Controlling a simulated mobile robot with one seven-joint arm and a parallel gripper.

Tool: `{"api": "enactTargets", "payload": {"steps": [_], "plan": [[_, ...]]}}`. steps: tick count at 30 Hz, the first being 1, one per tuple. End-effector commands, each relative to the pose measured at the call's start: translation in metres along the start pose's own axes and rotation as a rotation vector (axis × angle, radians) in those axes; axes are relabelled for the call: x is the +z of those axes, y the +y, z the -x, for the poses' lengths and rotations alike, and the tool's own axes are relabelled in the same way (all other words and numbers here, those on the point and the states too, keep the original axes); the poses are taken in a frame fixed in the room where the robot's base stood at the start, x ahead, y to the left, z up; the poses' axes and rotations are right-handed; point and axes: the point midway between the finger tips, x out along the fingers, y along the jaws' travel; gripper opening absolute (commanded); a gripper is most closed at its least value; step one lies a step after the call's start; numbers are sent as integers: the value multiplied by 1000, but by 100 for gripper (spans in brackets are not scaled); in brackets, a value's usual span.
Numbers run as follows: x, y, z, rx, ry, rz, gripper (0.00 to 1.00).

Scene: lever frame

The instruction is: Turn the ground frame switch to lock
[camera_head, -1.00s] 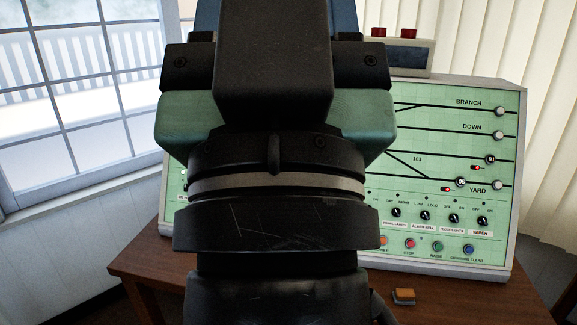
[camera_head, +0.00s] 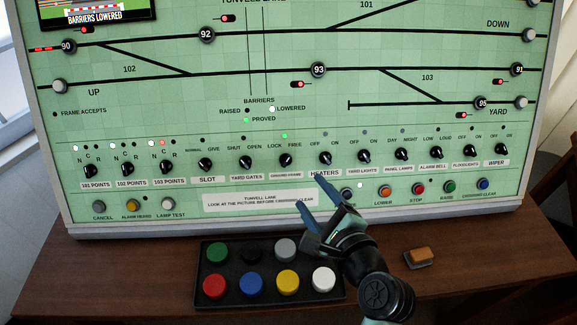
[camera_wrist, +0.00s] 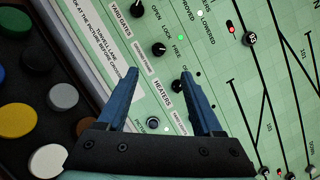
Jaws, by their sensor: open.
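The ground frame switch (camera_head: 285,160) is a small black rotary knob on the green panel, above a "GROUND FRAME" label and below "LOCK" on the left and "FREE" on the right. Its pointer appears to lean up-right, toward "FREE". A green lamp above it is lit. In the wrist view the knob (camera_wrist: 158,49) lies ahead of the fingertips, nearer the left one. My gripper (camera_head: 311,192) is open and empty, with blue fingers, just below and right of the knob in the head view. It is close to the "HEATERS" label; contact with the panel cannot be told.
The heaters knob (camera_head: 325,157) and yard gates knob (camera_head: 245,162) flank the switch in a row of similar knobs. Push buttons run below. A black tray (camera_head: 238,298) with several coloured round pieces and an orange-brown block (camera_head: 420,257) lie on the wooden desk.

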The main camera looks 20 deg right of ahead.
Motion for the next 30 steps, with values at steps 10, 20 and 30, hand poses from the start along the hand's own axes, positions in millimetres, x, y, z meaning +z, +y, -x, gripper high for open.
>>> {"api": "enactTargets", "payload": {"steps": [10, 20, 30], "plan": [[-2, 3, -50, 6, -1, -27, 68], [-2, 3, -107, 4, 0, -24, 68], [-2, 3, -128, 4, 0, -23, 68]]}}
